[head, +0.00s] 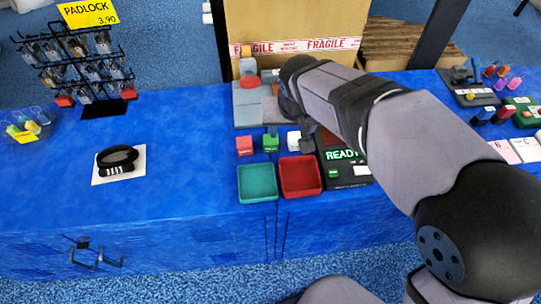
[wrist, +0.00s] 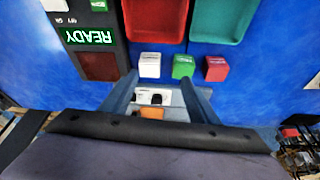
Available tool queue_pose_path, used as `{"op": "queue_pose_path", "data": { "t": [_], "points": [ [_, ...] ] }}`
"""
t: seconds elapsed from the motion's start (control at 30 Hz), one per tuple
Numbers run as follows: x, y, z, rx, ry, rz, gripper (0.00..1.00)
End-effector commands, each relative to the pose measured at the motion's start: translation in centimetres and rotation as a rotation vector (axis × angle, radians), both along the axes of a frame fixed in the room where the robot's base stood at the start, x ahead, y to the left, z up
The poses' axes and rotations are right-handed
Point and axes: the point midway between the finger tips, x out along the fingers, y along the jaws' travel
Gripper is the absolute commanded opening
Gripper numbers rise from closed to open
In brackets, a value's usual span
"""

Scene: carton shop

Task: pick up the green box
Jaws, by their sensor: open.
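The green box (head: 270,143) is a small cube on the blue counter, in the middle of a row between a pink-red box (head: 244,146) and a white box (head: 294,140). In the wrist view the green box (wrist: 183,67) lies just beyond the tip of one finger, with the white box (wrist: 150,65) and the red box (wrist: 216,68) beside it. My gripper (wrist: 156,92) is open with nothing between its fingers. In the head view my gripper (head: 304,128) is near the white box, to the right of the green box, and partly hidden by my arm.
A teal tray (head: 257,199) and a red tray (head: 322,190) stand in front of the boxes. A dark device with a READY display (head: 342,155) is to the right. A grey fixture (head: 248,115) stands behind. The counter to the left is mostly clear around a white card (head: 97,179).

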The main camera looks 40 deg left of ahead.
Motion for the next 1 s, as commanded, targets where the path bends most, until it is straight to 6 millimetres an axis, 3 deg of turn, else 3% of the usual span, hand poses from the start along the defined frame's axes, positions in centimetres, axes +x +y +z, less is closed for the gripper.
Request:
{"op": "queue_pose_path", "data": {
  "t": [0.03,0.1,0.2,0.83,1.0],
  "points": [
    [-0.9,1.5,-1.1,0.009,-0.008,0.025,0.55],
    [-1.6,2.8,-1.3,0.018,-0.012,0.041,0.55],
    [-2.3,3.8,-1.3,0.027,-0.016,0.055,0.55],
    [-1.7,4.6,-3.5,0.027,-0.017,0.057,0.55],
    [-1.4,4.9,-5.3,0.025,-0.016,0.056,0.55]
  ]
}}
